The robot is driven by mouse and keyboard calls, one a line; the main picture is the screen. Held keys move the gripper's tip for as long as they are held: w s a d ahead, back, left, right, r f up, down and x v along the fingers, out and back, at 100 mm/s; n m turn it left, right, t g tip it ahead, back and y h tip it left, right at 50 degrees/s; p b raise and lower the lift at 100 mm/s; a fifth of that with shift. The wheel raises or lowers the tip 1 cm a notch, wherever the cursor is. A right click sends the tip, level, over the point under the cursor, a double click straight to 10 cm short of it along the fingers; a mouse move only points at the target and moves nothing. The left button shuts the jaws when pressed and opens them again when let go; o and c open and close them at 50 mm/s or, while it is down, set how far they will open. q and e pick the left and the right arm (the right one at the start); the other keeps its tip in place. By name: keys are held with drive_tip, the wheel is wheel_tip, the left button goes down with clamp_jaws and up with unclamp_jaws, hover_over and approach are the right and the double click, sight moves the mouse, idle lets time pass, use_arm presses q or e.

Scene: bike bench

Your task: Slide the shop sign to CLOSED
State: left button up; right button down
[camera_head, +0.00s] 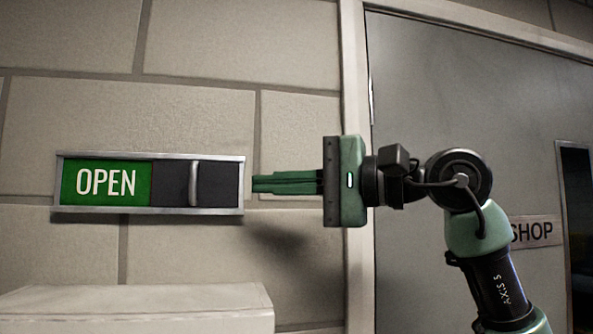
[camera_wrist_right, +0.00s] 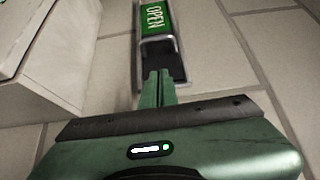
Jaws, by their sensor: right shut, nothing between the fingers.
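The shop sign (camera_head: 107,182) is on the block wall at the left of the head view, in a silver frame. Its left part is green and reads OPEN; its right part is a dark panel with an upright silver handle (camera_head: 194,183). The sign also shows at the top of the right wrist view (camera_wrist_right: 153,18). My right gripper (camera_head: 256,184) is shut and empty. Its fingertips point left, just right of the frame's right end in the head view and level with the handle. Whether they touch the frame I cannot tell. My left gripper is not in view.
A pale box-like surface (camera_head: 140,300) stands below the sign at lower left. A grey door (camera_head: 450,110) with a pale frame is at the right, behind my right arm. A SHOP plate (camera_head: 537,231) is on it. The wall above the sign is clear.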

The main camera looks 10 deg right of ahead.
drive_tip(key=w+a+p, duration=0.1)
drive_tip(key=a+p, duration=0.1)
drive_tip(key=a, duration=0.5)
drive_tip(key=shift+p, duration=0.3)
drive_tip(key=shift+w, duration=0.15)
drive_tip(key=a, duration=1.3)
drive_tip(key=shift+a+b, duration=0.3)
drive_tip(key=shift+a, duration=0.05)
